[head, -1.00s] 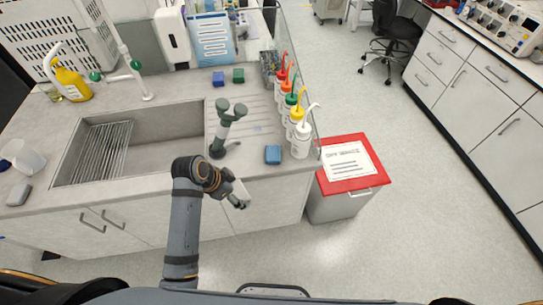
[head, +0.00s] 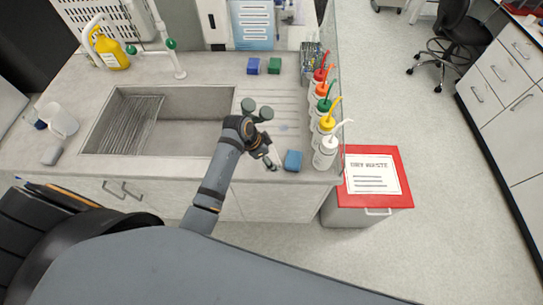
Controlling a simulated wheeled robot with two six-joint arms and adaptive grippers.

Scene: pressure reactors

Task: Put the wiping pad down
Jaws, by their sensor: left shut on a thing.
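My left gripper (head: 270,162) is over the front edge of the counter, right of the sink. My right gripper is not in view.
The sink (head: 100,138) is on the left. A grey-green tap-like fitting (head: 258,113) stands close behind my gripper. Wash bottles (head: 325,152) line the counter's right edge. A red-lidded waste bin (head: 398,170) stands on the floor.

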